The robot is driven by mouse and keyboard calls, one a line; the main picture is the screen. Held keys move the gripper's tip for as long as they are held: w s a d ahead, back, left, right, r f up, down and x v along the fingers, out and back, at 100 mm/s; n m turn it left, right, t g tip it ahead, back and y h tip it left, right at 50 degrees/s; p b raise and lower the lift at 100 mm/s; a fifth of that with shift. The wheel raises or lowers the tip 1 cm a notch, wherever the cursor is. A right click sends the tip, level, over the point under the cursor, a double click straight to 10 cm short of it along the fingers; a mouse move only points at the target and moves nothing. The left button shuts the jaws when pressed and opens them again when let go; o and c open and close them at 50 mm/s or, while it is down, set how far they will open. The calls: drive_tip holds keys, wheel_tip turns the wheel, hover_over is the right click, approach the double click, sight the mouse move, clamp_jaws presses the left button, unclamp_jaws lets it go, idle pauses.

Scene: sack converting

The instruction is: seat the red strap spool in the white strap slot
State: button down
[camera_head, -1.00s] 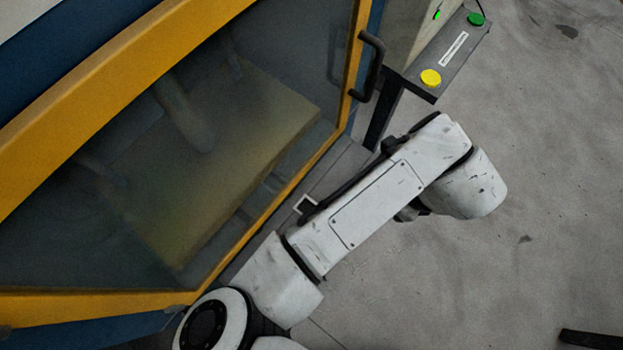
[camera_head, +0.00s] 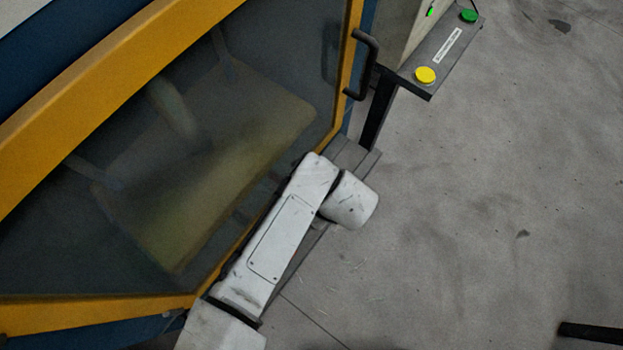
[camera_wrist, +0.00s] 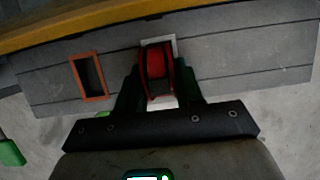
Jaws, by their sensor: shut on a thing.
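The red strap spool (camera_wrist: 154,64) is between the fingers of my gripper (camera_wrist: 158,82) in the wrist view, and the gripper is shut on it. The white strap slot (camera_wrist: 173,43) is a pale frame on the grey ledge. Its upper right corner shows just behind the spool, and the spool and fingers cover much of the rest. The spool lines up over the slot in this view; I cannot tell whether it is above the slot or inside it. In the head view my arm hides the gripper, spool and slot.
An orange-framed slot (camera_wrist: 88,78) lies left of the spool on the grey ledge (camera_wrist: 235,55). The yellow-framed machine window (camera_head: 190,150) rises beside the ledge. A button panel (camera_head: 443,55) on a black post stands at the top. Open floor lies to the right.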

drive_tip(key=shift+f, duration=1.45)
drive_tip(key=c, duration=0.7)
unclamp_jaws()
drive_tip(key=shift+c, duration=0.2)
drive_tip(key=p+v, duration=0.1)
drive_tip(key=v, duration=1.1)
